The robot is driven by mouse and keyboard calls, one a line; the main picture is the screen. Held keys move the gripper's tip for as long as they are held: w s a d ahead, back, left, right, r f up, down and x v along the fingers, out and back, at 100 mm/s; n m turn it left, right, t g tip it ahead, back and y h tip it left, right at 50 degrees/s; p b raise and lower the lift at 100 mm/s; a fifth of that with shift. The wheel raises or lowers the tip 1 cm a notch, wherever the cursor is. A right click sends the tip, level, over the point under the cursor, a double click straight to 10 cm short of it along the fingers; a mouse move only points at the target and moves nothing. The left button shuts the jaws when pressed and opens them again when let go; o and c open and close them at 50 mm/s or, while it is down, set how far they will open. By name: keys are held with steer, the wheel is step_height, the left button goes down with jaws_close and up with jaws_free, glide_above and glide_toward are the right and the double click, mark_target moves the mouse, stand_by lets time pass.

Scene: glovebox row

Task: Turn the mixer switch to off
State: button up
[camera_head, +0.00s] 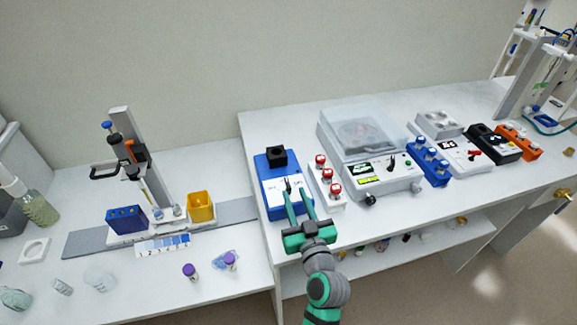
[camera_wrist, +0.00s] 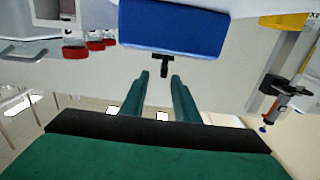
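The mixer (camera_head: 267,163) is a blue box with a black cup on top and a white panel on its sloped face. Its blue body (camera_wrist: 172,28) also fills the top middle of the wrist view. The switch (camera_head: 288,184) is a small black lever on the panel; in the wrist view the black lever (camera_wrist: 164,68) sticks out below the blue edge. My gripper (camera_head: 293,193) is open, its two green fingers reaching over the mixer's front. In the wrist view my gripper's fingertips (camera_wrist: 162,77) are apart, close to the lever and roughly to either side. Contact cannot be told. Panel labels are unreadable.
A white rack with red-capped vials (camera_head: 327,181) stands close to the mixer's right. A centrifuge with a clear lid (camera_head: 364,133) is further right, beside a blue rack (camera_head: 428,164). A lower bench on the left holds a yellow box (camera_head: 201,207) and a stand.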

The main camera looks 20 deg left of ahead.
mark_target(286, 177)
steer(key=x, duration=0.8)
steer(key=shift+a, duration=0.6)
steer(key=shift+x, duration=0.75)
steer(key=shift+w+d, duration=0.1)
steer(key=shift+d, duration=0.05)
steer(key=shift+c, duration=0.3)
jaws_close()
